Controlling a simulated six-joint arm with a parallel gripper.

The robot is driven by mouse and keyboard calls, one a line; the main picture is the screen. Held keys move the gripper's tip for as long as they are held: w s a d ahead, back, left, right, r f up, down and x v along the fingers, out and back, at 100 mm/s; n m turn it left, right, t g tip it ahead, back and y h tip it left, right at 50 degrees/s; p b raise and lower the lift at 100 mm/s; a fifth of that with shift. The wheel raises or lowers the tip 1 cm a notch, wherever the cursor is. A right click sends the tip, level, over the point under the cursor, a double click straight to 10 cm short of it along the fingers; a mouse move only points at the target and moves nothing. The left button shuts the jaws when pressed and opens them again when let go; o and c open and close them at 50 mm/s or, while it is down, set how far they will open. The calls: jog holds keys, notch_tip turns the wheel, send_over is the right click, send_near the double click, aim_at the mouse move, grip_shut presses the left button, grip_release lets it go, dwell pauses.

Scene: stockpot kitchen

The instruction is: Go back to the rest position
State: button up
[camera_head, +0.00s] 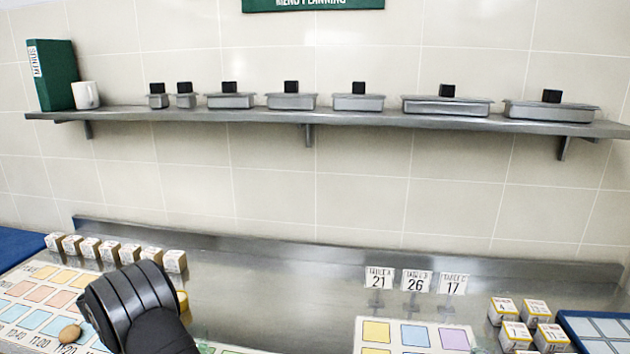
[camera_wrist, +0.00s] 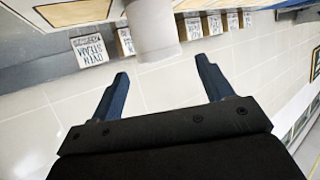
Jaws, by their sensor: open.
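My gripper (camera_wrist: 162,66) shows in the wrist view with its two blue fingers spread apart and nothing between the tips. Tiled wall lies behind them. In the head view my dark arm rises at the lower left, over the counter; the fingers cannot be made out there. The task names no other object.
A steel counter (camera_head: 250,285) carries a row of small white boxes (camera_head: 106,250), a chart with coloured squares (camera_head: 40,295), number cards (camera_head: 416,284) and several yellow-white boxes (camera_head: 515,333). A wall shelf (camera_head: 350,118) holds lidded pans. A pale cylinder (camera_wrist: 152,28) crosses the wrist view.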

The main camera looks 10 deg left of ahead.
jog(key=v, duration=0.5)
jog(key=x, duration=1.2)
jog(key=shift+f, duration=0.1)
notch_tip(320, 180, up, 5)
jog(key=shift+d+f, duration=0.1)
jog(key=shift+d, duration=0.05)
jog(key=w+d+r, duration=0.4)
jog(key=d+r, duration=0.2)
jog(key=d, duration=0.4)
jog(key=w+d+f+m+h, duration=0.1)
jog(key=w+d+m+h, duration=0.1)
jog(key=d, duration=1.2)
jog(key=w+d+f+m+t+h, duration=0.1)
jog(key=w+d+f+m+h, duration=0.1)
jog(key=d, duration=1.2)
jog(key=w+d+f+m+t+h, duration=0.1)
jog(key=w+d+f+m+h, duration=0.1)
jog(key=d, duration=1.2)
jog(key=shift+w+d+m+h, duration=0.4)
jog(key=shift+w+m+h, duration=0.2)
jog(key=shift+h, duration=0.3)
jog(key=shift+o, duration=0.5)
jog(key=shift+f, duration=0.1)
